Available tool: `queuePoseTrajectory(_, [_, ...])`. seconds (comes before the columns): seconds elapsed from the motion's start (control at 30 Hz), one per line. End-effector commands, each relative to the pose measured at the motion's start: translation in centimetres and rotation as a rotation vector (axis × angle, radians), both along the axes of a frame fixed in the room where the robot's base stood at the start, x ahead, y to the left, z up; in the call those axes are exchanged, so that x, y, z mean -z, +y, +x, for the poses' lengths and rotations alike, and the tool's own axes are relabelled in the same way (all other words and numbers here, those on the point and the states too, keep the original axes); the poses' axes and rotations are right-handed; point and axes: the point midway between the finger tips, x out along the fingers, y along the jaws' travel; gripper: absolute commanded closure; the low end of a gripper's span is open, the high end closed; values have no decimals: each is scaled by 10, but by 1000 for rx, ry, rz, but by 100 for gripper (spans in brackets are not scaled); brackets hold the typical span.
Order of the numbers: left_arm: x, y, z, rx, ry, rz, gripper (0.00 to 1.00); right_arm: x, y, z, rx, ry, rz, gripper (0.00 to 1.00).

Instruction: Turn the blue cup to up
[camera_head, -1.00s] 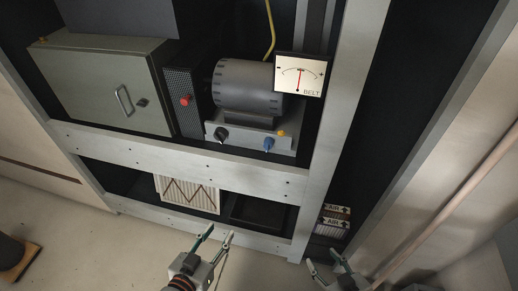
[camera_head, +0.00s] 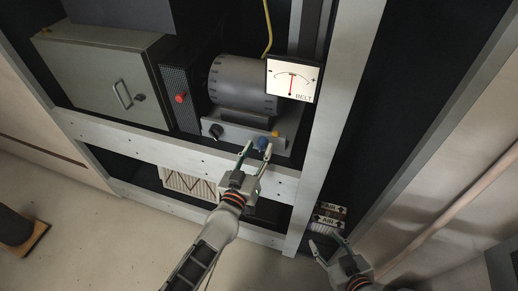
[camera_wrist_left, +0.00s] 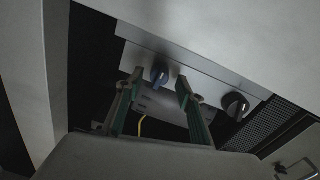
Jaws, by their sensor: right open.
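The blue cup looks like a small blue knob (camera_head: 262,143) on the front of the grey panel (camera_head: 232,132) below the motor. It also shows in the left wrist view (camera_wrist_left: 160,73). Its exact turn angle is too small to tell. My left gripper (camera_head: 257,147) is open, its fingertips just in front of and on either side of the blue knob. In the left wrist view my left fingers (camera_wrist_left: 160,79) stand apart with the knob between their tips; contact is not clear. My right gripper (camera_head: 325,240) is open and empty at the lower right, in front of the rack.
A black knob (camera_head: 215,131) sits left on the same panel, and a yellow-orange button (camera_head: 275,134) sits close right of the blue knob. A BELT gauge (camera_head: 292,80) hangs above, needle near upright. A metal crossbar (camera_head: 150,147) runs below the panel. A red button (camera_head: 180,97) is further left.

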Motion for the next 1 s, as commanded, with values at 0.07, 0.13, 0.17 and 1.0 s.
queuePoseTrajectory(0.07, [0, -2, 5, 0, 0, 1, 62, 1, 0, 0, 1, 0, 1, 54])
queuePoseTrajectory(0.13, [0, -3, 8, 0, 0, 1, 62, 1, 0, 0, 1, 0, 1, 54])
queuePoseTrajectory(0.17, [0, -3, 8, 0, 0, 1, 62, 1, 0, 0, 0, -1, 1, 54])
queuePoseTrajectory(1.0, [0, -3, 8, 1, 21, -64, 100, -3, 0, 1, 0, -5, 1, 54])
